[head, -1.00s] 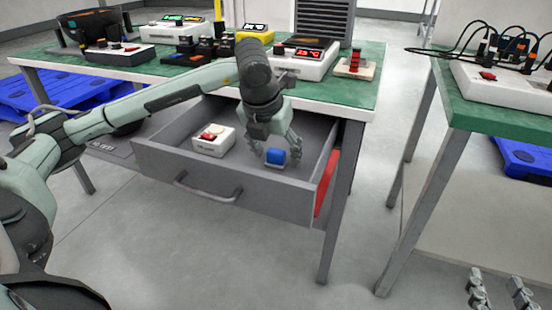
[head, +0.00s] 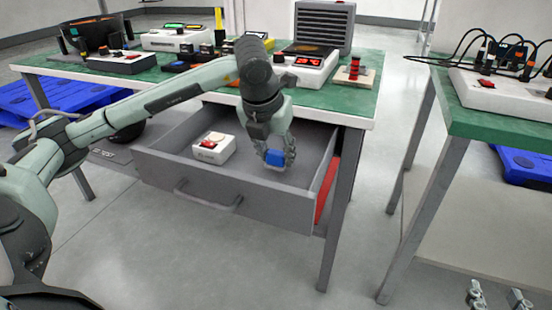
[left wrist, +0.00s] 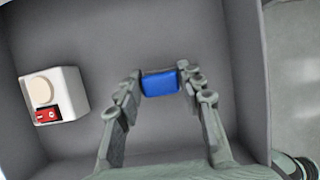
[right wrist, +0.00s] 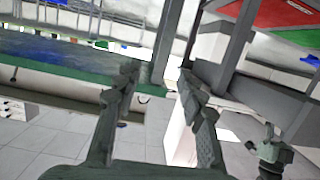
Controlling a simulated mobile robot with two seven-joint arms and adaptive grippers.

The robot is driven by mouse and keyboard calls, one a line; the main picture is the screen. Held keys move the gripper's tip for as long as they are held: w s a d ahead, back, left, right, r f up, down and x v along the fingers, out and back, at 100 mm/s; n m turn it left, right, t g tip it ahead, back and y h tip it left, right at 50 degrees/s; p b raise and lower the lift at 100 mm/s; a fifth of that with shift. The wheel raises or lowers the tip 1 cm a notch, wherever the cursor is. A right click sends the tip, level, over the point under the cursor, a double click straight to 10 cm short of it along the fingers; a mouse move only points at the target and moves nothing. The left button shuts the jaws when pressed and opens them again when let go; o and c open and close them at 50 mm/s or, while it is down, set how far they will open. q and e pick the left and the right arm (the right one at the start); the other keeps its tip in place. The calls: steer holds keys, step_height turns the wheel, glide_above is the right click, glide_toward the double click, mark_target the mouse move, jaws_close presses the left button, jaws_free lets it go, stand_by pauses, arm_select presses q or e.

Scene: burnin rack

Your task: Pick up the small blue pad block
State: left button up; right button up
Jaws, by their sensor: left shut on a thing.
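The small blue pad block (head: 274,158) is inside the open grey drawer (head: 215,187), towards its right side. In the left wrist view the block (left wrist: 160,83) sits between the two fingertips. My left gripper (left wrist: 160,88) is shut on it, with a finger on each side. In the head view the same gripper (head: 277,152) reaches down into the drawer over the block. I cannot tell whether the block touches the drawer floor. My right gripper (right wrist: 158,82) is open and empty in its wrist view, away from the drawer; its fingertips show at the head view's lower right (head: 497,297).
A white box with a red switch (head: 214,148) lies in the drawer left of the block. Drawer walls surround the left gripper. The green bench top (head: 350,85) above holds several devices. A second bench (head: 500,121) with cabled equipment stands at the right.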

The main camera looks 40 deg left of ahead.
mark_target(271, 151)
arm_select(q)
steer(key=r, duration=0.1)
steer(key=a+r, duration=0.1)
steer(key=r, duration=0.1)
steer(key=shift+s+a, duration=0.1)
steer(key=s+a+r, duration=0.2)
steer(key=a+r, duration=0.4)
steer(key=a, duration=0.4)
steer(key=shift+s+r, duration=0.15)
steer(key=shift+s, duration=0.05)
arm_select(e)
steer(key=shift+a+r+t, duration=0.2)
steer(key=shift+r+t, duration=0.1)
steer(key=shift+r, duration=0.2)
arm_select(q)
steer(key=shift+a, duration=0.1)
